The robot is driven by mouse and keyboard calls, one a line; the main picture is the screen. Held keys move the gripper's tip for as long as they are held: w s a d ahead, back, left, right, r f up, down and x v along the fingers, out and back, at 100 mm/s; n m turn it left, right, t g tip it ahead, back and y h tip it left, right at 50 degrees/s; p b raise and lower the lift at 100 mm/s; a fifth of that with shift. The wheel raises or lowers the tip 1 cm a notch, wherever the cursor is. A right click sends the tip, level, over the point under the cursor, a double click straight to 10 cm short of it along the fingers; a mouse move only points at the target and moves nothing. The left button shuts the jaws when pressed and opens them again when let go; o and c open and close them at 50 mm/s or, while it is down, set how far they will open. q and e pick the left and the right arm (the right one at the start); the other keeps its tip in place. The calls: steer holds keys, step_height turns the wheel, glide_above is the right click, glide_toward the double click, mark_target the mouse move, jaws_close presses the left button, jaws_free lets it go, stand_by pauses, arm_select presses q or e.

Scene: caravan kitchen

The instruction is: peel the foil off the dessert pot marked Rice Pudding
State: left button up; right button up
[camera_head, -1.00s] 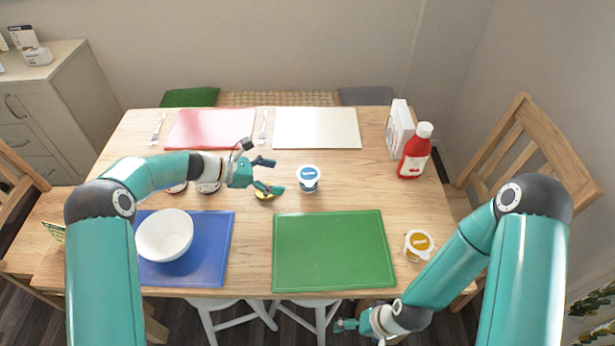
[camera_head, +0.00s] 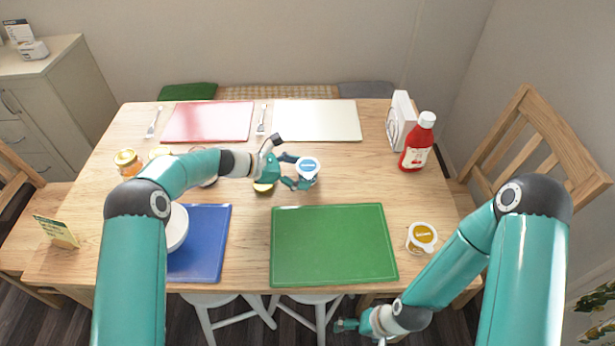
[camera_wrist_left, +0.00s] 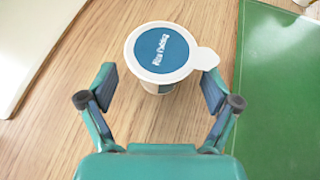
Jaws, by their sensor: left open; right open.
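The Rice Pudding pot (camera_head: 307,170) is a small white pot with a blue-centred foil lid, upright on the wooden table. In the left wrist view the pot (camera_wrist_left: 162,55) shows its printed name, and its foil tab (camera_wrist_left: 205,58) sticks out to the right. My left gripper (camera_head: 296,172) is open at the pot's left side. In the left wrist view the left gripper's fingers (camera_wrist_left: 158,88) stand apart on either side of the pot's near part, the right one close to the tab. I cannot tell whether they touch it. My right gripper (camera_head: 345,325) is open, low beyond the table's front edge.
A second pot with an orange lid (camera_head: 422,237) stands right of the green mat (camera_head: 333,245). A white bowl (camera_head: 177,228) sits on the blue mat (camera_head: 208,245). A yellowish item (camera_head: 263,187) lies under my left gripper.

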arm_select(q)
steer(key=shift+x, duration=0.85)
steer(key=shift+c, duration=0.2)
